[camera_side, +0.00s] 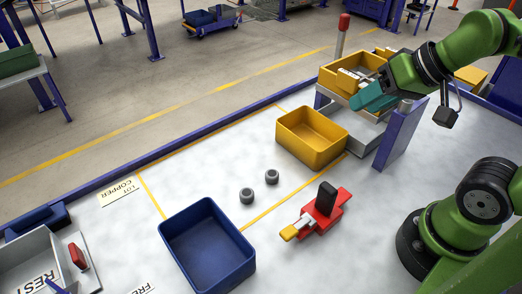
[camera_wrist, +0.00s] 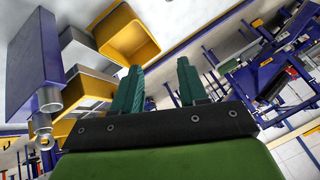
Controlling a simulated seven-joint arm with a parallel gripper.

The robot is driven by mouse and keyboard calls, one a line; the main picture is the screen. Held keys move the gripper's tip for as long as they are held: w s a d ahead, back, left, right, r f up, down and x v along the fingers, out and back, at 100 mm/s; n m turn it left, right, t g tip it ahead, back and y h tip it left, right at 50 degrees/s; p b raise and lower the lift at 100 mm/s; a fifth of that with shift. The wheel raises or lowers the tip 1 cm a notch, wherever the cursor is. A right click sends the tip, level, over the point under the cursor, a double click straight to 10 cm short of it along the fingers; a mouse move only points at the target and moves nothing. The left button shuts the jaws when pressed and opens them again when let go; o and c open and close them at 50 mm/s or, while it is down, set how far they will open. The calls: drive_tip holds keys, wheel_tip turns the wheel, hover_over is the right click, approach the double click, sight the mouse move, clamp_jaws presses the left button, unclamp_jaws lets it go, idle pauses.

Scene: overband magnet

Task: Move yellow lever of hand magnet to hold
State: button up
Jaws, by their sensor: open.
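The hand magnet (camera_side: 322,211) lies on the white table right of the blue bin. It has a red body, a black upright block and a yellow lever (camera_side: 289,233) sticking out toward the lower left. No hold marking on it is readable. My gripper (camera_side: 368,100), with teal fingers, is up near the raised yellow tray at the upper right, well away from the magnet. In the wrist view, my gripper (camera_wrist: 160,72) has its two fingers apart with nothing between them. The hand magnet does not show in the wrist view.
A yellow bin (camera_side: 303,150) and a blue bin (camera_side: 182,230) stand on the table, with two small grey rings (camera_side: 247,195) between them. A raised yellow tray (camera_side: 328,78) and a blue post (camera_side: 400,137) stand near my arm. The table around the magnet is mostly clear.

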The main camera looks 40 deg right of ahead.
drive_tip(key=shift+o, duration=1)
drive_tip(key=shift+a+f, duration=0.1)
drive_tip(key=shift+a, duration=0.2)
drive_tip(key=n+g+h, duration=0.2)
drive_tip(key=n+g, duration=0.5)
drive_tip(key=n, duration=1.5)
hover_over(288, 232)
wheel_tip(288, 232, down, 4)
wheel_tip(288, 232, down, 16)
drive_tip(key=shift+r, duration=0.1)
clamp_jaws()
